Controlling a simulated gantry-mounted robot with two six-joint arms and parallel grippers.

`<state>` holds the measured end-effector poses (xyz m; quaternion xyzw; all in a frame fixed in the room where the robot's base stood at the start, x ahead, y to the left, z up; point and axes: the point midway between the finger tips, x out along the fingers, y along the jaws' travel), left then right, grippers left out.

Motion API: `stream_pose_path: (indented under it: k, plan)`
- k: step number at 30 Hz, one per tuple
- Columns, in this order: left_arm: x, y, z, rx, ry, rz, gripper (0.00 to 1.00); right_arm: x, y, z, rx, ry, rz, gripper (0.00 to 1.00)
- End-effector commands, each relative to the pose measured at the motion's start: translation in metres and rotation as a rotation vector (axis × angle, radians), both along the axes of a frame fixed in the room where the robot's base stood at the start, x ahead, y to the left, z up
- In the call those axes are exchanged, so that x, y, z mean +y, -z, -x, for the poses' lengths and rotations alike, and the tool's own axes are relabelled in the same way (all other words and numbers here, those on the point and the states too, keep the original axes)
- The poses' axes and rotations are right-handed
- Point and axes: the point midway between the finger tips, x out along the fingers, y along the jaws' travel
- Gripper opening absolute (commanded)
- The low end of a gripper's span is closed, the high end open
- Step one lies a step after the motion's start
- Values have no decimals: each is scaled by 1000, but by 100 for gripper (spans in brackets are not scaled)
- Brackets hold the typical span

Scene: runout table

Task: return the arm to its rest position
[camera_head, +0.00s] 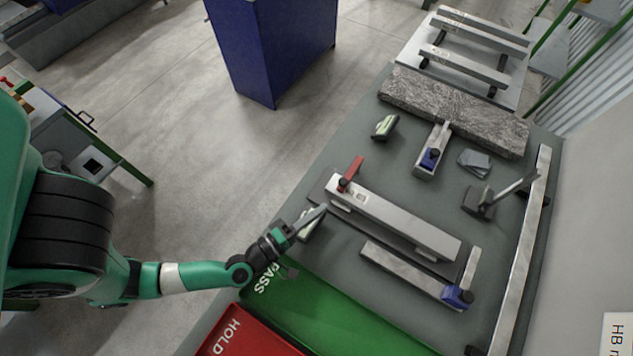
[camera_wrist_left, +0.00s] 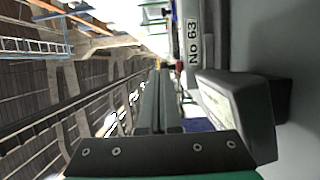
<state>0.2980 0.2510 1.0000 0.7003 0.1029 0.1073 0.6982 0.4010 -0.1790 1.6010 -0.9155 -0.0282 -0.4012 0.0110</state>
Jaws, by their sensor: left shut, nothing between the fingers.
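My green left arm (camera_head: 195,278) reaches in from the left over the floor, with its gripper (camera_head: 318,211) above the near left edge of the grey table (camera_head: 340,253). The left gripper is shut and empty; its two fingers lie together in the left wrist view (camera_wrist_left: 157,88). A small dark device with a pale face (camera_head: 311,226) is partly hidden behind the gripper. In the left wrist view, a dark block with a pale face (camera_wrist_left: 225,103) shows close on the right of the fingers. I cannot tell whether the gripper touches it. My right gripper is not in view.
A green PASS tray (camera_head: 325,312) and a red HOLD tray (camera_head: 245,336) lie below the gripper. A long metal bar on a dark base (camera_head: 395,217), with a red clamp (camera_head: 351,172), lies to its right. A blue cabinet (camera_head: 270,45) stands behind.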

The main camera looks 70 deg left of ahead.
Motion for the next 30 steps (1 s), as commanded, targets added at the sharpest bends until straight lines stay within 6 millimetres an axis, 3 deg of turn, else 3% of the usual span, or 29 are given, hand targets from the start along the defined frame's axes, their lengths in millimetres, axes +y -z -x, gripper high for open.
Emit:
stream_pose_path:
  k: [6, 20, 22, 26, 29, 30]
  plan:
    - [-9, 1, 4, 8, -2, -2, 0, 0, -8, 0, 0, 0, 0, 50]
    - [-7, 2, 5, 8, -9, -3, 0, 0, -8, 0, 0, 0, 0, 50]
    - [-7, -3, -2, -11, -20, 3, 0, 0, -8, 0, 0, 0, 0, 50]
    - [-8, -40, -42, -129, -49, 37, 0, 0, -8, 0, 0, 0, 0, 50]
    - [-9, -107, -85, -309, -76, 65, 0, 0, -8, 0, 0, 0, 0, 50]
    - [-10, -140, -100, -390, -80, 63, 0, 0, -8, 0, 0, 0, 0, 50]
